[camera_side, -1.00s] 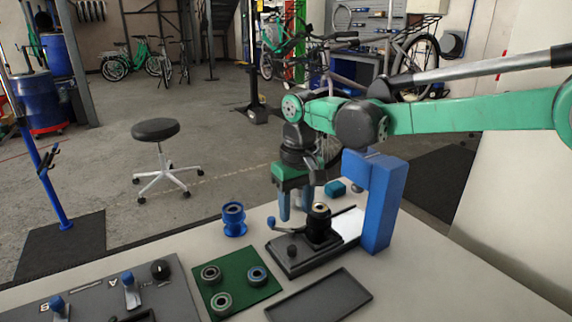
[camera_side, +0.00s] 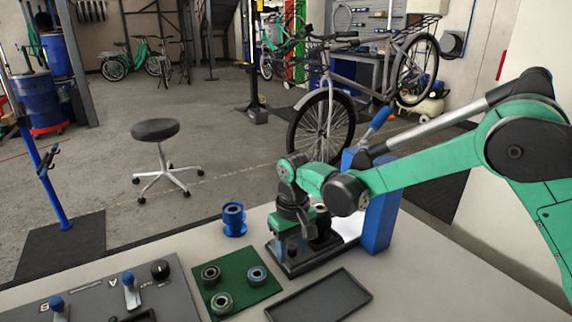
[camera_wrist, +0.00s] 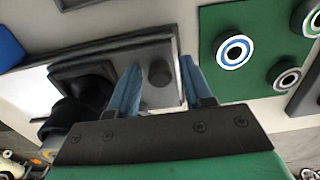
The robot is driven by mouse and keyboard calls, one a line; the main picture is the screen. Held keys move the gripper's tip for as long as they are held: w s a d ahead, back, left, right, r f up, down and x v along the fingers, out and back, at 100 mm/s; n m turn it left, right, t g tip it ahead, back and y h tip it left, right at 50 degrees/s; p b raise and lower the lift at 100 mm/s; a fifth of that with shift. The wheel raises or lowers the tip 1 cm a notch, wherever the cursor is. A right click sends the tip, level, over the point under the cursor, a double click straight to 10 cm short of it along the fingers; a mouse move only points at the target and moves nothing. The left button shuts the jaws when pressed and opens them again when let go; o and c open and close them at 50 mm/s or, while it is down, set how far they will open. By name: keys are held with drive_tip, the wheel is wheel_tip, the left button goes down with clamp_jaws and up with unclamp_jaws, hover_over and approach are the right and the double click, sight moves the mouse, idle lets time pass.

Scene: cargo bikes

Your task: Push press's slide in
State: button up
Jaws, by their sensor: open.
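The press has a blue column (camera_side: 381,220) at the right of its low dark base. Its dark slide (camera_side: 300,266) lies on the base, out to the left of the column, with a black holder (camera_side: 322,237) standing on it, partly hidden by my arm. In the wrist view the slide's round dark knob (camera_wrist: 159,73) shows between my two blue fingers, with gaps on both sides. My gripper (camera_side: 291,248) is open, pointing down and low over the slide's left end; it also shows in the wrist view (camera_wrist: 160,67). Whether a finger touches the knob cannot be told.
A green mat (camera_side: 236,284) with three ring-shaped parts lies left of the press. An empty dark tray (camera_side: 320,298) lies in front. A blue spool (camera_side: 234,220) stands behind the mat. A grey control panel (camera_side: 95,300) is at the front left.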

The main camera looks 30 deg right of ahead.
sight(333, 238)
clamp_jaws()
drive_tip(key=shift+d, duration=5.1)
drive_tip(key=shift+o, duration=0.2)
unclamp_jaws()
drive_tip(key=shift+r, duration=2.2)
drive_tip(key=a+r, duration=0.3)
drive_tip(key=a, duration=0.3)
